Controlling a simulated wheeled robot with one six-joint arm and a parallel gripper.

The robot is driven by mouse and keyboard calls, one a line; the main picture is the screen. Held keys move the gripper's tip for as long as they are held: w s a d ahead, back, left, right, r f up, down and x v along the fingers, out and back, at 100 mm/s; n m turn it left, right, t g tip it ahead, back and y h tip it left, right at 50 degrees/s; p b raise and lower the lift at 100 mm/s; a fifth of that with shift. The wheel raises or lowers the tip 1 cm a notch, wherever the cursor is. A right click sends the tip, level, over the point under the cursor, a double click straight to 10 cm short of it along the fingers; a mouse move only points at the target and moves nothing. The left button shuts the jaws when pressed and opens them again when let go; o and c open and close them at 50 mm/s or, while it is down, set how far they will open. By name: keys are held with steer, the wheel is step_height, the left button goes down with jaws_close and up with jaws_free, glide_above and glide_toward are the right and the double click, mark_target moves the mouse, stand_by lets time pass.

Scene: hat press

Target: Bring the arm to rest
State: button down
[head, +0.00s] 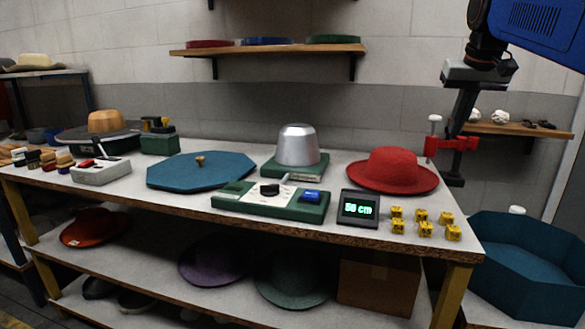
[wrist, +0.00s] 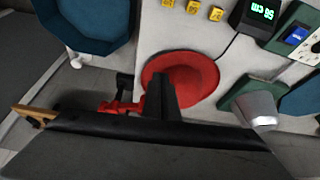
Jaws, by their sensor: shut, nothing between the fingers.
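My arm (head: 530,28) comes in from the upper right of the head view. My gripper (head: 456,132) points down at the right end of the table, its fingers together and empty. In the head view it hangs in front of the wall and seems to overlap the red clamp-like fixture (head: 466,144); I cannot tell the gap between them. In the wrist view my gripper (wrist: 161,84) shows as a dark shape across part of the red hat (wrist: 188,76). The red hat (head: 392,170) lies brim down on the table, to the left of my gripper in the head view.
The table (head: 300,235) holds a silver hat block (head: 298,145), a green control box (head: 270,203), a display (head: 358,209) reading about 56 cm, and several yellow cubes (head: 421,215). A blue bin (head: 530,270) stands to the right. Wall shelves (head: 268,50) are behind.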

steer(key=s+a+f, duration=0.3)
steer(key=s+f, duration=0.6)
steer(key=f, duration=0.2)
steer(key=s+a+f+n, duration=0.1)
steer(key=s+a+f, duration=0.3)
steer(key=s+f, duration=0.6)
steer(key=s+a+f+n, duration=0.1)
steer(key=s+a+f, duration=0.2)
steer(key=s+f, duration=0.7)
step_height(320, 180, down, 4)
steer(key=shift+s+a+r+y, duration=0.15)
steer(key=shift+a+y, duration=0.05)
steer(key=shift+y, duration=0.2)
